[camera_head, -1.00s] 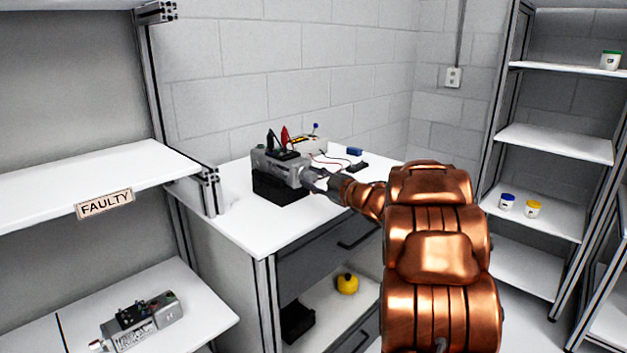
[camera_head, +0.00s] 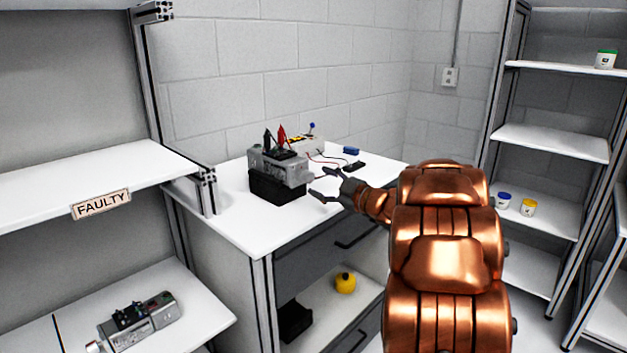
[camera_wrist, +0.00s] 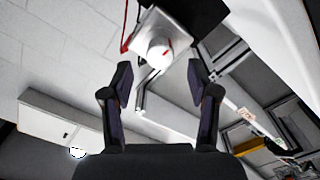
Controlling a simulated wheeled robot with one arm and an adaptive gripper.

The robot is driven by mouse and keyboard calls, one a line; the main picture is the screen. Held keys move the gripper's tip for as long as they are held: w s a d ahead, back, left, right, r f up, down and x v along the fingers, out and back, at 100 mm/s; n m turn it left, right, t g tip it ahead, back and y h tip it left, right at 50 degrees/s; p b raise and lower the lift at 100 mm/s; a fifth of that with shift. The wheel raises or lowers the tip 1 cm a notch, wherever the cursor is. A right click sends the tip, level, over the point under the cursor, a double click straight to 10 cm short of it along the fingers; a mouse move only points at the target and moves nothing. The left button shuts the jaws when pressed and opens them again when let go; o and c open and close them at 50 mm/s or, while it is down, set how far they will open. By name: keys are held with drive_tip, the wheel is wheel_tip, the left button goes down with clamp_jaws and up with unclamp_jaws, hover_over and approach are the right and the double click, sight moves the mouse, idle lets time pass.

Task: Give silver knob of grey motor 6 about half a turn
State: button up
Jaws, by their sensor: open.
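A grey motor (camera_head: 280,168) lies on a black block (camera_head: 275,188) on the white worktop, with a black and a red clip standing on its top. In the wrist view its end face (camera_wrist: 181,24) shows a round pale silver knob (camera_wrist: 160,52) with a red mark on it. My gripper (camera_head: 324,184) is open and empty, to the right of the motor's end and apart from it. In the wrist view the two fingers (camera_wrist: 162,78) are spread, with the knob beyond and between their tips. The motor's number cannot be read.
Behind the motor are a device with yellow marks (camera_head: 305,143), a blue block (camera_head: 351,150), a small black item (camera_head: 355,166) and wires. Another grey motor (camera_head: 140,325) lies on the lower left shelf, below a shelf labelled FAULTY (camera_head: 101,204). The worktop's front is bare.

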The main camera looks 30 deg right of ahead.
drive_tip(key=v, duration=0.7)
idle(0.6)
